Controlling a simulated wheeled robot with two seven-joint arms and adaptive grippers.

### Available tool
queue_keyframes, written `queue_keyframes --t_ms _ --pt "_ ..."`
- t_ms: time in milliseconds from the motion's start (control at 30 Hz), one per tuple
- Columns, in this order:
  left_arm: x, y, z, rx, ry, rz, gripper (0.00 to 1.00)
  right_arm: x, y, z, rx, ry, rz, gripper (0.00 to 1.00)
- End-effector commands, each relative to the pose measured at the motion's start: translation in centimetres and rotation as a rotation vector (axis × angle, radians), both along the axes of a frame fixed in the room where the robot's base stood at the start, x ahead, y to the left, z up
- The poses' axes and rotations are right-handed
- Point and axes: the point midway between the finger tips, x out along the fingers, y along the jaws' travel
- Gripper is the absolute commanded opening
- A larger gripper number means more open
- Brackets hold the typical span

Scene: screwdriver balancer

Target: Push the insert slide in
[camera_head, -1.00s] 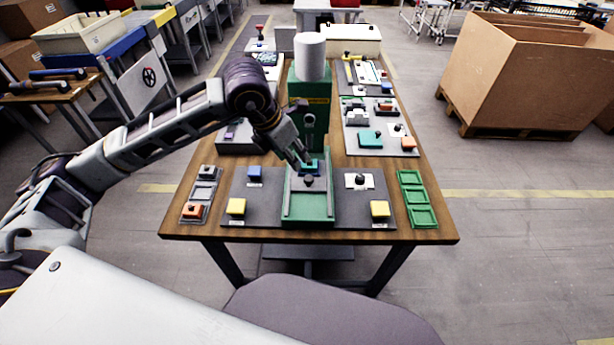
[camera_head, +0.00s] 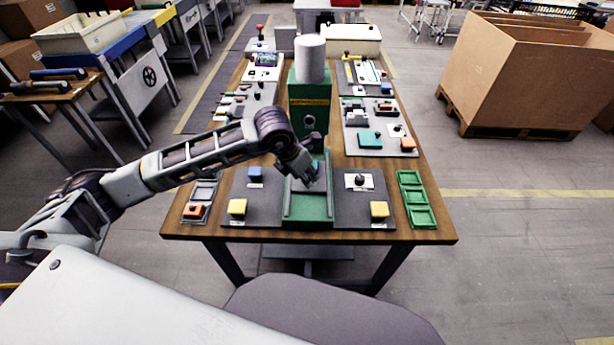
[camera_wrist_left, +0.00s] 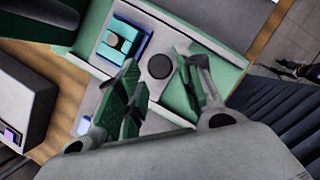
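The insert slide (camera_head: 320,181) is a grey plate between the green rails of the press base (camera_head: 308,212), mostly covered by my gripper in the head view. In the left wrist view the slide (camera_wrist_left: 187,45) carries a black round knob (camera_wrist_left: 160,66) and a blue nest (camera_wrist_left: 146,50) with a teal insert (camera_wrist_left: 114,40) in it. My left gripper (camera_head: 309,182) is over the slide. In the left wrist view its fingers (camera_wrist_left: 158,78) are spread and empty, with the knob just beyond and between the tips. Contact cannot be told. My right gripper is out of view.
The green press column (camera_head: 309,105) with a white cylinder (camera_head: 310,58) stands behind the slide. Green trays (camera_head: 421,217) lie at the right table edge.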

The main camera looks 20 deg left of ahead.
Motion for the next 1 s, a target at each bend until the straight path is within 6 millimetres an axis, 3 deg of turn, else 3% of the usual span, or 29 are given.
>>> queue_keyframes --t_ms 233,600,900,1000 --pt "0.7 -0.4 -1.9 -0.001 0.001 0.001 0.36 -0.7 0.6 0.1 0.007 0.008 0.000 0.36" --pt "0.8 -0.4 -2.2 0.000 -0.001 0.000 0.36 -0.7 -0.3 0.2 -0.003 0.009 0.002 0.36" --pt "0.8 -0.4 -2.2 -0.001 -0.001 0.001 0.00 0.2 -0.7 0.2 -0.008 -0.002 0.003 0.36" --pt "0.8 -0.4 -2.2 -0.001 -0.001 0.001 0.00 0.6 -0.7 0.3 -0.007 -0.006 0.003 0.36"
